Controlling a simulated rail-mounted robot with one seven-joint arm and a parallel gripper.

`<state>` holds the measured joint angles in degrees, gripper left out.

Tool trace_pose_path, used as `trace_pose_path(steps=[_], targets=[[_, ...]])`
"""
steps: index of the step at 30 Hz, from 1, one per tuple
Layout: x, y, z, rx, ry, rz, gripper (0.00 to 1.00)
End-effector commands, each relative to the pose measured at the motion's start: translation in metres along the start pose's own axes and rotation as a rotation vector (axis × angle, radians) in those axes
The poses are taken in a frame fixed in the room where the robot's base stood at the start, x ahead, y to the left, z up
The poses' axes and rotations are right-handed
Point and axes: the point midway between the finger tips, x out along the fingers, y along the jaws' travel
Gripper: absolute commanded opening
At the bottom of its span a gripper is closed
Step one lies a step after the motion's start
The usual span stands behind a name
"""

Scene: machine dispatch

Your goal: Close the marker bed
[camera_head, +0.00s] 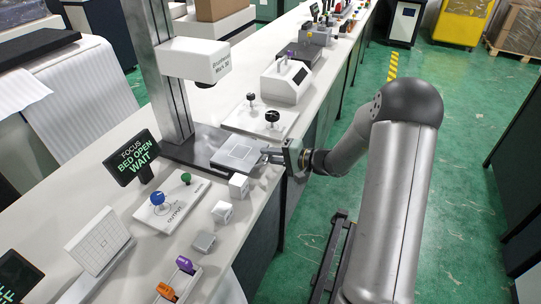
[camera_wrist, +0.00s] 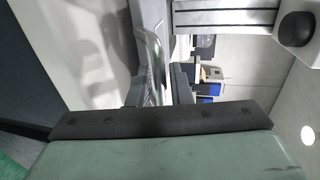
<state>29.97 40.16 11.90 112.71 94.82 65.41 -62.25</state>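The marker is a machine with a grey column (camera_head: 172,85) and a white head (camera_head: 193,60). Its bed (camera_head: 238,155) is a light grey square plate, pulled out to the right of the column on a dark base. The marker's black sign (camera_head: 132,156) reads "FOCUS BED OPEN WAIT" in green. My gripper (camera_head: 267,154) is at the bed's right edge, level with it. In the wrist view, a shiny metal piece shows between the fingers of my gripper (camera_wrist: 158,75). I cannot tell whether they grip it or what it is.
A white board with two black knobs (camera_head: 262,118) stands behind the bed. An "OUTPUT" board (camera_head: 173,205) with a blue and a green knob lies in front. Small white cubes (camera_head: 238,186) sit close to the bed's front side. The green floor (camera_head: 460,150) at the right is open.

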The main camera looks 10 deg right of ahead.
Motion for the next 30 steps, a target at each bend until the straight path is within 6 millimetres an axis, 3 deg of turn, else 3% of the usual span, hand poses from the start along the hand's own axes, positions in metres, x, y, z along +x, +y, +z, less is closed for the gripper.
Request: trace_pose_path(steps=[8,18,21,30], targets=[[0.004,0.001,0.0,-0.002,-0.001,0.0,0.0],[0.076,-0.01,-0.001,-0.005,-0.001,0.0,0.0],[0.088,-0.015,-0.001,-0.003,0.001,0.0,0.0],[0.092,-0.021,0.0,0.0,0.001,-0.001,0.0]])
